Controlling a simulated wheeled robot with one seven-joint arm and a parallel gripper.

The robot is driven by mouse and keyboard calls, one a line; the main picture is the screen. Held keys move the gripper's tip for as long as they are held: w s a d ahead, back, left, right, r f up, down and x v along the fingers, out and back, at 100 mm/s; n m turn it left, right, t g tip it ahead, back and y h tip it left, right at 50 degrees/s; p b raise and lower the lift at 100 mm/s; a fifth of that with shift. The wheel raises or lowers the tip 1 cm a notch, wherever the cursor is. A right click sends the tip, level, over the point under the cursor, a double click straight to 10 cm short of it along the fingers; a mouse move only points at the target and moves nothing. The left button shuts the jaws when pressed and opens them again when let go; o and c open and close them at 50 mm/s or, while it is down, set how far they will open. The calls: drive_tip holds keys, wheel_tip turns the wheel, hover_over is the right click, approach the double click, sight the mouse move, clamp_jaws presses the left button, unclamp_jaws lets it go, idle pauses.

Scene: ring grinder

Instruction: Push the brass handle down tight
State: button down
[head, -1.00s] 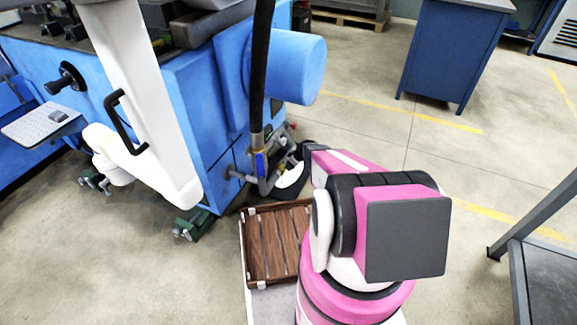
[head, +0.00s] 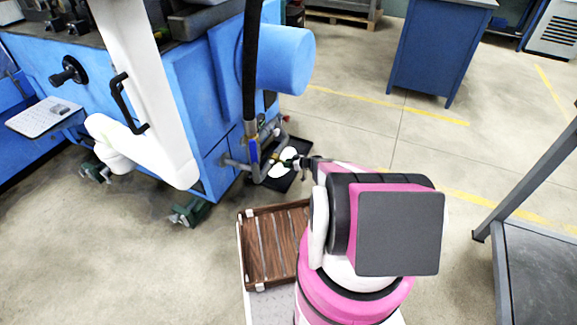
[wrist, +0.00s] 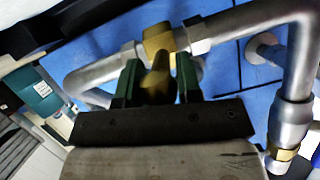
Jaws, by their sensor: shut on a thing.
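The brass handle (wrist: 157,84) sits between the two green fingers of my gripper (wrist: 158,78) in the wrist view. The fingers are shut on it, one on each side. Behind it is a brass valve body (wrist: 158,39) on a bent grey pipe (wrist: 258,22). In the head view my gripper (head: 290,162) reaches the grey pipework (head: 262,172) low beside the blue machine. The handle is too small there to make out clearly, and its exact angle cannot be told.
A black hose (head: 251,70) with a blue and brass fitting hangs down to the pipework. The blue machine (head: 190,110) stands close on the left. A wooden slatted tray (head: 248,258) is in front of it. A grey metal table (head: 540,265) stands at right; floor between is clear.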

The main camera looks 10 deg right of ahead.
drive_tip(key=shift+f, duration=0.25)
drive_tip(key=c, duration=1)
unclamp_jaws()
drive_tip(key=v, duration=1)
drive_tip(key=shift+s+d, duration=0.25)
drive_tip(key=shift+d, duration=0.15)
